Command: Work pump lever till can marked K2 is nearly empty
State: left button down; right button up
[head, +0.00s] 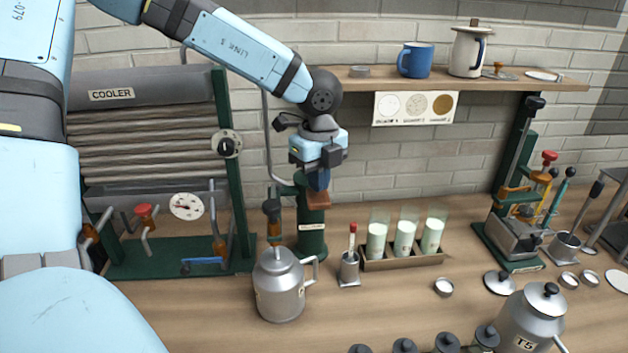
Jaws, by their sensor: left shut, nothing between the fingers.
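My left gripper (319,181) points down over the green pump (312,241), its fingers shut and empty. A brown block (318,200), which may be the lever's grip, shows just below the fingertips; I cannot tell whether they touch it. The gripper hides the top of the pump. An amber and dark fitting (272,218) beside the pump stands above a grey metal can (281,290) with a side handle. The can's mark is turned partly away and I cannot read K2 on it. Its contents are hidden. My right gripper is out of view.
The cooler (150,135) with its gauge stands left. A small cup with a red-topped thermometer (350,265) and a rack of several milk glasses (405,258) stand right of the can. A can marked T5 (530,320) is front right. A shelf (500,82) hangs above.

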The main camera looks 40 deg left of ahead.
aim_at(318, 198)
pick_arm(q)
notch_tip(318, 198, down, 3)
jog(key=shift+r+b, duration=0.15)
jog(key=shift+b, duration=0.95)
jog(key=shift+f+b, duration=0.85)
jog(key=shift+b, duration=0.25)
notch_tip(318, 198, down, 6)
jog(key=b, duration=0.7)
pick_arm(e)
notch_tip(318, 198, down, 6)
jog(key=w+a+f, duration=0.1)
pick_arm(q)
notch_tip(318, 198, up, 11)
jog(key=p, duration=0.3)
jog(key=shift+r, duration=0.1)
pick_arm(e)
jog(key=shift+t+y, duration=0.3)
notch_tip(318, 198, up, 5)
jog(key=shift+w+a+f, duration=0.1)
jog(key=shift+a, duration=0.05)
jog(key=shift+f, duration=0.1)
